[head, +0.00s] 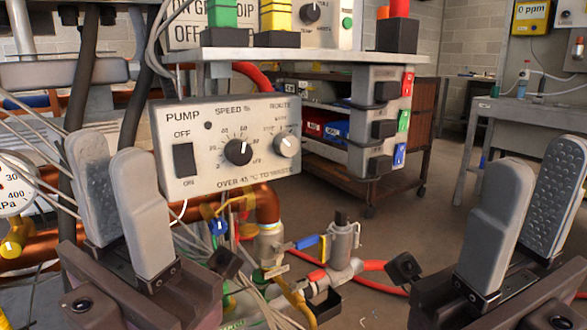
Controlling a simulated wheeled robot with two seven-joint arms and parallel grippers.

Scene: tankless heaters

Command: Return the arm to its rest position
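My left gripper (111,152) stands at the left of the head view with its two grey fingers pointing up. The ribbed inner pad of one finger shows, and the fingers are apart with nothing between them. My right gripper (540,155) stands at the right in a similar pose, also open and empty. Its fingers point up in front of the floor and a grey bench. The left gripper is just left of the pump control box (225,148) in the picture; whether it touches anything behind it is hidden.
Copper pipes, loose cables and a pressure gauge (14,188) crowd the left side. A valve with a blue handle (308,242) and a red hose (378,266) sit low in the middle. A shelf trolley (373,120) stands behind. Open floor (420,215) shows between trolley and grey bench (490,110).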

